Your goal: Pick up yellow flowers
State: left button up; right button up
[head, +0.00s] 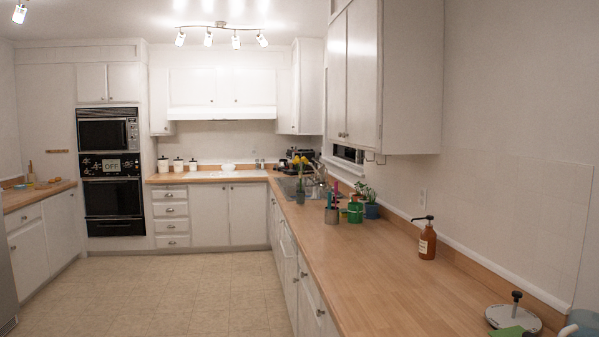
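The yellow flowers (301,161) stand upright in a small dark vase (300,192) on the right-hand wooden counter, close to the sink. They are small and far off in the head view, and the stems partly overlap the things behind them. Neither of my grippers shows in the head view.
The wooden counter (385,274) runs along the right wall, its near part mostly clear. Open floor (180,290) lies left.

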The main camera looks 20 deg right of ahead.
aim_at(297, 160)
jog(key=i, duration=7.55)
jog(key=i+l+z, duration=0.1)
jog(key=l+z, duration=0.2)
jog(key=z, duration=3.85)
jog(key=i+j, duration=0.2)
jog(key=i, duration=0.2)
